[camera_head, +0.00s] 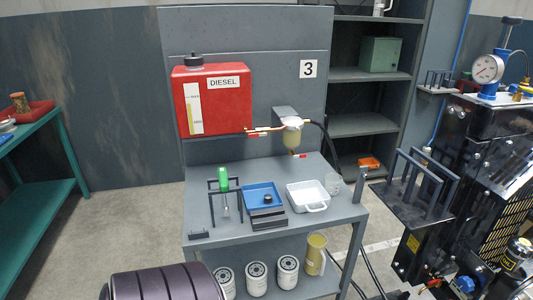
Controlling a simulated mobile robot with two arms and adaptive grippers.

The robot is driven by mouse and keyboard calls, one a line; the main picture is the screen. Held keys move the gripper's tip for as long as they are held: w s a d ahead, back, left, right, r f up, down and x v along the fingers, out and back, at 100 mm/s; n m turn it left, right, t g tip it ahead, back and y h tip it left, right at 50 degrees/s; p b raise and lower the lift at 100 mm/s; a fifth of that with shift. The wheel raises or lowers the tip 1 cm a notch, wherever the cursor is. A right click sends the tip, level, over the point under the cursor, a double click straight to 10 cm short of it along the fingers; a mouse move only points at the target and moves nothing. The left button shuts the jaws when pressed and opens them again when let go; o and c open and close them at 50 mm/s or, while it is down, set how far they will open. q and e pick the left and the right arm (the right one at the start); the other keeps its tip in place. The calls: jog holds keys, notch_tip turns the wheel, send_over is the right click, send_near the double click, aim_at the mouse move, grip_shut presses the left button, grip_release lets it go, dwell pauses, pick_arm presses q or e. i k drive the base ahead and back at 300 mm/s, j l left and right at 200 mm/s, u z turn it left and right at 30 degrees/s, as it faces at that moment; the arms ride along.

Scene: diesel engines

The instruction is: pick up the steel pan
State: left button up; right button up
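The steel pan (307,196) appears as a pale, shallow rectangular pan with a small grip at its front edge. It sits flat on the right part of the grey workbench (225,238) and looks empty. A clear glass or cup (333,184) stands just beside it on the right. Neither of my grippers shows in the head view.
A small rack with a green-handled tool (223,180) stands further left. A filter bowl (292,135) hangs above the bench. White filters (257,278) and a yellowish jug (315,253) stand below.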

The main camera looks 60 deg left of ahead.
aim_at(311, 197)
jog(key=u, duration=1.6)
